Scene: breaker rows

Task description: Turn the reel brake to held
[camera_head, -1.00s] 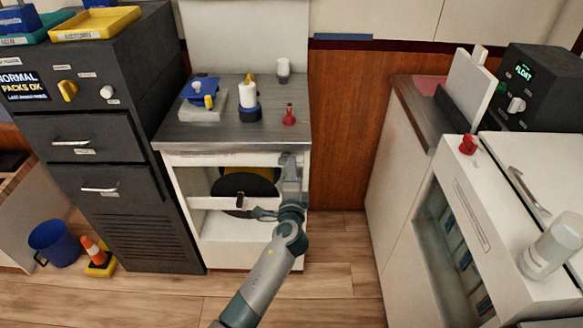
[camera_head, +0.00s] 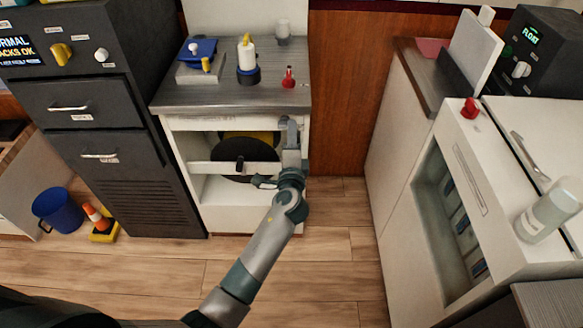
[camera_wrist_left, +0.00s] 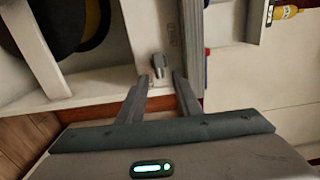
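A black and yellow reel (camera_head: 232,172) sits in the open white cabinet under the grey counter. A white bar with a dark knob (camera_head: 240,165) crosses in front of it. The reel shows at the upper left of the left wrist view (camera_wrist_left: 93,22). A small grey lever (camera_wrist_left: 158,64) stands on the white panel there; I take it as the reel brake. My left gripper (camera_wrist_left: 163,78) is open, its fingertips just short of the lever, with no clear contact. In the head view the left gripper (camera_head: 290,138) is at the cabinet's right post and hides the lever.
On the counter (camera_head: 185,97) stand a white bottle (camera_head: 247,56), a red item (camera_head: 289,78) and a blue item on a grey block (camera_head: 200,58). A dark drawer cabinet (camera_head: 95,120) stands left, a white unit (camera_head: 440,150) right. The floor between is clear.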

